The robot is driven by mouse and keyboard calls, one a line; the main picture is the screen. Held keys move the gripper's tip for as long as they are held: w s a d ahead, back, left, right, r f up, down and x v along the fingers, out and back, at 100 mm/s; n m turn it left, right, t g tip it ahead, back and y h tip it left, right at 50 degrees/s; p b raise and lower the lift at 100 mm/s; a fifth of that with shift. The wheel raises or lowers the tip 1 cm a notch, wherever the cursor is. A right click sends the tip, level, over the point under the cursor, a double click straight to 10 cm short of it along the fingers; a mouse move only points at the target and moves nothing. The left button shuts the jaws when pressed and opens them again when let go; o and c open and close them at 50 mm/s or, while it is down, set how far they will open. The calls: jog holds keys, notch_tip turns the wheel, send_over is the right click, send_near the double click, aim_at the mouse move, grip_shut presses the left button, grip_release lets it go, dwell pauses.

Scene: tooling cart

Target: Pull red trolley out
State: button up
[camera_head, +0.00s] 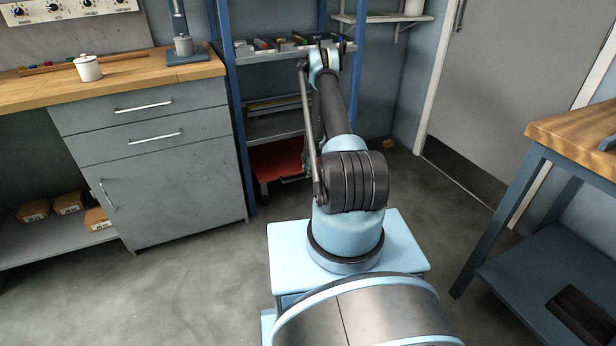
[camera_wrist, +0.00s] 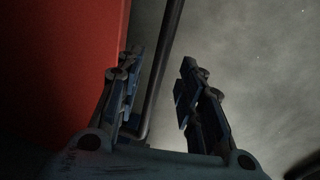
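The red trolley (camera_head: 276,160) stands low under the blue shelf rack, partly hidden behind my arm. Its flat red surface (camera_wrist: 60,65) fills the left of the wrist view. A dark bar, seemingly the trolley's handle (camera_wrist: 170,30), runs beside the red surface, with its lower end bending near my left finger. My gripper (camera_wrist: 162,62) is open, with one finger on each side of the bar. The bar is nearer the left finger; I cannot tell whether they touch. In the head view my gripper is hidden behind my arm.
The blue shelf rack (camera_head: 240,120) stands over the trolley, with small parts on its upper shelf. A grey cabinet (camera_head: 170,185) is close on the left. A wood-topped bench (camera_head: 570,128) stands at the right. The grey floor (camera_head: 190,285) in front is clear.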

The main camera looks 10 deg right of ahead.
jog(key=shift+w+a+f, duration=0.1)
jog(key=shift+w+f, duration=0.05)
jog(key=shift+f, duration=0.55)
jog(key=shift+w+f, duration=0.1)
jog(key=shift+f, duration=0.55)
grip_shut()
